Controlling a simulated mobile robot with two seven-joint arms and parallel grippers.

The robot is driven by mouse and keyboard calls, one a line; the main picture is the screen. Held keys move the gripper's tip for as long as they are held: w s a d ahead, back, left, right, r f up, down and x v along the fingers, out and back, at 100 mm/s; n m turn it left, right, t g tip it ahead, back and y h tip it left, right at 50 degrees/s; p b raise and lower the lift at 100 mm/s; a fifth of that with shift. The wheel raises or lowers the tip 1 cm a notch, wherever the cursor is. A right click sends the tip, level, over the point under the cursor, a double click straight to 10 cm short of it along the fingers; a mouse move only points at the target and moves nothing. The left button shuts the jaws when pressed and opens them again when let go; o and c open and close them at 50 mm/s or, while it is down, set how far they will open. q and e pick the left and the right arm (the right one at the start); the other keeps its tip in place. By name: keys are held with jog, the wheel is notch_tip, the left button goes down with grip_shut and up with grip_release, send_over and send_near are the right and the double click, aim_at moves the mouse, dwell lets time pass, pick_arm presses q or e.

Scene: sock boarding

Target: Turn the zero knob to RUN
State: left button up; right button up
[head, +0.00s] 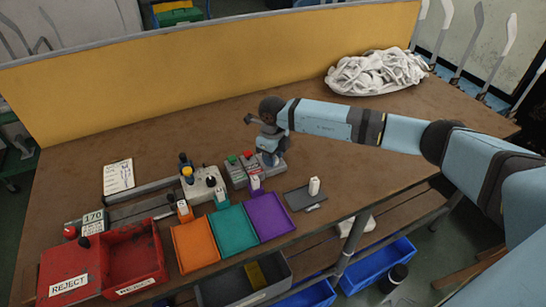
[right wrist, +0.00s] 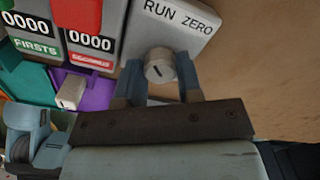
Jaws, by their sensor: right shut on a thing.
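The zero knob (right wrist: 159,66) is a small round grey knob with a dark mark on its face. It sits on a grey panel (right wrist: 150,30) under the printed words RUN and ZERO, RUN to the left. I cannot tell for certain which word the mark points at. My right gripper (right wrist: 157,88) has one finger on each side of the knob and is shut on it. My left gripper is not in view.
Two counter boxes, labelled FIRSTS (right wrist: 35,46) and SECONDS (right wrist: 90,60), stand just left of the panel. Orange (head: 194,244), teal (head: 231,230) and purple (head: 268,217) trays lie in front. Red reject bins (head: 134,252) are at left. Bare tabletop lies to the right.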

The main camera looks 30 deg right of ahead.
dwell(0.3)
jog(key=o, duration=0.8)
jog(key=shift+c, duration=0.2)
jog(key=shift+o, duration=0.9)
